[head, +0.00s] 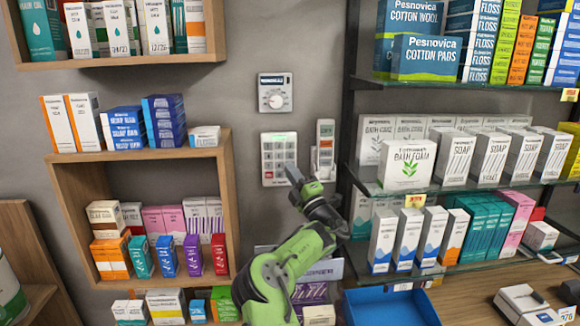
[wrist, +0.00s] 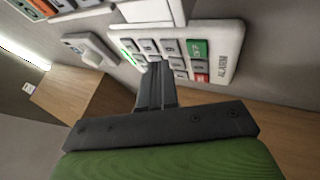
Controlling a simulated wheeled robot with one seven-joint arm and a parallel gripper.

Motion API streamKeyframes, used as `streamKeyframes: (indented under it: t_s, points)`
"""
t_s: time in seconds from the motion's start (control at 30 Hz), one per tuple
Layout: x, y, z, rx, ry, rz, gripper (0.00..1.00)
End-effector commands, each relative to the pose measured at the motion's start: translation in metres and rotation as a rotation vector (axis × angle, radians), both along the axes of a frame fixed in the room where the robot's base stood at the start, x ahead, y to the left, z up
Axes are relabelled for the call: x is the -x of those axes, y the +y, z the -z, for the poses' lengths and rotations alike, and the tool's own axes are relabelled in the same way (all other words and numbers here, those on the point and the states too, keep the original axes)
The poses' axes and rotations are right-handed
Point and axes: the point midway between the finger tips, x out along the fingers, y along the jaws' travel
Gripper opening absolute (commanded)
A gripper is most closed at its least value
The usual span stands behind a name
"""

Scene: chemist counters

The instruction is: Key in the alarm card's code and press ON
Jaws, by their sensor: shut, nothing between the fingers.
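The alarm keypad (head: 273,150) is a white wall panel with a greenish display on top and rows of grey keys. In the wrist view the keypad (wrist: 225,50) appears turned, with a green key (wrist: 197,48) and a red key (wrist: 202,78) along one side. My gripper (head: 291,171) is shut and empty, its tips in front of the keypad's lower right part. In the wrist view the gripper (wrist: 158,68) tips overlap the grey keys and hide some; I cannot tell whether they touch. I cannot make out a readable alarm card.
A dial unit (head: 275,92) hangs above the keypad, and a white wall device (head: 325,148) is close on its right. A wooden shelf (head: 228,200) stands left and glass shelves (head: 450,195) right, both full of boxes. A blue tray (head: 390,300) lies below.

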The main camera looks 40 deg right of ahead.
Motion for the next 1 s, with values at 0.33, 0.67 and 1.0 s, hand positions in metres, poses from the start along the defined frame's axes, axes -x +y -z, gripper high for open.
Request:
streamKeyframes:
  t_s: [0.33, 0.67, 1.0]
  points:
    - [-0.0054, -0.0040, 0.0002, -0.001, 0.001, 0.001, 0.00]
    - [-0.0073, -0.0052, 0.0002, 0.000, 0.000, 0.000, 0.00]
    - [-0.0108, -0.0077, 0.0003, -0.001, 0.001, 0.001, 0.00]
